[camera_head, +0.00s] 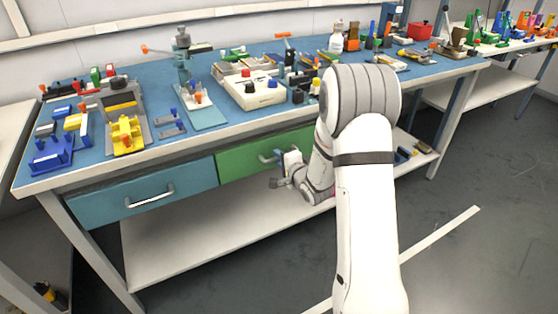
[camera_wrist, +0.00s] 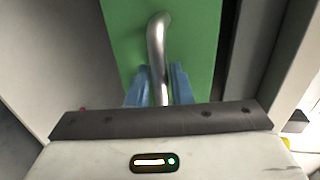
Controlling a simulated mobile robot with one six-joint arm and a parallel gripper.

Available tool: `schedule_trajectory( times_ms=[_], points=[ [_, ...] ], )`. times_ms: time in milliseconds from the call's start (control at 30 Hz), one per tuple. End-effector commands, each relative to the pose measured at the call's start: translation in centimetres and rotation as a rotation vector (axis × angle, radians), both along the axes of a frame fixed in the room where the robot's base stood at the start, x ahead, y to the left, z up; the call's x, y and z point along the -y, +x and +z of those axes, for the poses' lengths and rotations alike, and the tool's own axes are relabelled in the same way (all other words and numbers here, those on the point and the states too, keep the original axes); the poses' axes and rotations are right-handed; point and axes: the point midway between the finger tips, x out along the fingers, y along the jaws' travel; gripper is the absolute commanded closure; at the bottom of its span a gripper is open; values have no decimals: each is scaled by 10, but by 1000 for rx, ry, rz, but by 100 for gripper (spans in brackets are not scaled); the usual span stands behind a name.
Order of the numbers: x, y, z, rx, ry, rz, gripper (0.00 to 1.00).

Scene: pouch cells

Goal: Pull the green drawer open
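The green drawer (camera_head: 237,160) sits under the blue workbench top, right of a blue drawer, and its front looks level with that drawer's. Its curved metal handle (camera_head: 264,158) is partly hidden by my gripper (camera_head: 279,159). In the wrist view the green front (camera_wrist: 200,40) fills the upper middle, and the silver handle (camera_wrist: 157,45) runs down between the two blue fingers of my gripper (camera_wrist: 160,72). One finger is on each side of the bar. A small gap shows beside the right finger, so the gripper looks open around the handle.
The blue drawer (camera_head: 120,205) with its own handle is at the left. A white lower shelf (camera_head: 200,235) lies below the drawers. The bench top holds many tools and fixtures, including a white box with knobs (camera_head: 250,92). The floor in front is clear.

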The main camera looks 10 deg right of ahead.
Motion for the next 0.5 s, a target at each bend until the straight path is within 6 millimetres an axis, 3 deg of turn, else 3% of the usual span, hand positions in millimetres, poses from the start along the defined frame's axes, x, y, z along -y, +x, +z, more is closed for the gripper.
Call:
schedule_trajectory(
  times_ms=[367,500],
  points=[
    [-3,7,-1,-1,-1,0,82],
    [-3,7,-1,-1,-1,1,93]
  ],
)
